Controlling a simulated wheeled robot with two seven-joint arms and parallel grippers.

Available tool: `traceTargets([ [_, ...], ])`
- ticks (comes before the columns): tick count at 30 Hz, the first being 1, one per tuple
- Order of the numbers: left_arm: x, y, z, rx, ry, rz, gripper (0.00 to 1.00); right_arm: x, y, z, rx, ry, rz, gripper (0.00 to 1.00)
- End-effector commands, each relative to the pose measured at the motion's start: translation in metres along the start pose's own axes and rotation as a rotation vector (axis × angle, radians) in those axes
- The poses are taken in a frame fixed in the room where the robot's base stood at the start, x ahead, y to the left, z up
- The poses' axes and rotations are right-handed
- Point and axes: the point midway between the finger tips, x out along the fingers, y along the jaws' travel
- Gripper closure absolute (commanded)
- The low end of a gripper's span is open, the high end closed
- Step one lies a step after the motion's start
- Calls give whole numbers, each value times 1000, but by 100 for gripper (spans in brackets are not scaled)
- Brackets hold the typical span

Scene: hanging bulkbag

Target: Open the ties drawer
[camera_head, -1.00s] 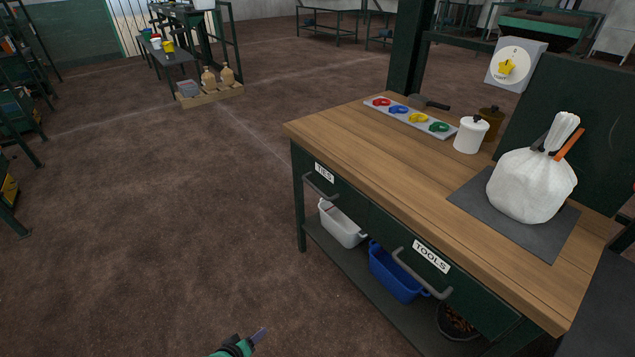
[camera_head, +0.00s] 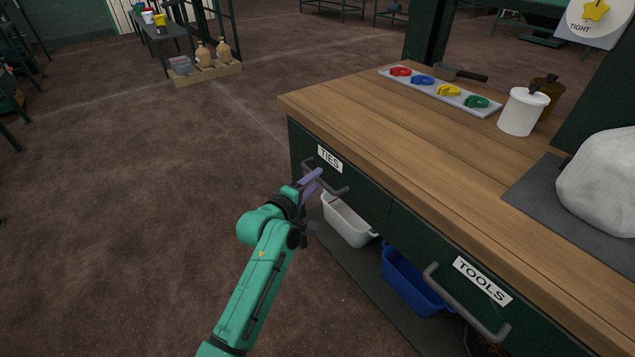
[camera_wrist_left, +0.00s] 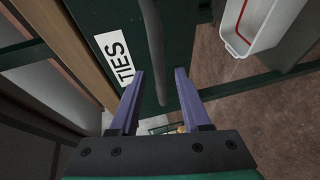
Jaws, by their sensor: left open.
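The ties drawer (camera_head: 350,186) is the dark green front under the left end of the bench, with a white TIES label, and it is shut. Its grey bar handle (camera_head: 333,187) runs below the label. My left gripper (camera_head: 313,183) is at the left part of this handle. In the left wrist view the open gripper (camera_wrist_left: 158,88) has the handle (camera_wrist_left: 154,45) running between its two purple fingers, with the TIES label (camera_wrist_left: 114,56) to the left. I cannot tell whether a finger touches the handle. My right gripper is not in view.
The tools drawer (camera_head: 420,240) with its own handle is to the right. A white bin (camera_head: 347,222) and a blue bin (camera_head: 410,282) stand on the shelf below. The wooden bench top (camera_head: 400,135) overhangs the drawers. The floor left of the bench is clear.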

Motion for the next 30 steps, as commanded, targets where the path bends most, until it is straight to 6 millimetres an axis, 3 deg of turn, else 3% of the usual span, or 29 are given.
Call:
traceTargets([
  [4, 20, -1, 0, 1, 0, 0, 53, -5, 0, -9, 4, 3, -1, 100],
  [12, 23, 0, 0, 1, 1, -1, 53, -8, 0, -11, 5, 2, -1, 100],
  [14, 23, 0, 0, 1, 1, -1, 72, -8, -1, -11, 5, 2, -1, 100],
  [16, 23, -1, 0, 1, 1, -1, 99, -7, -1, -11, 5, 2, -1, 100],
  [30, 22, -1, 0, 1, 1, -2, 100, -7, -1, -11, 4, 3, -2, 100],
])
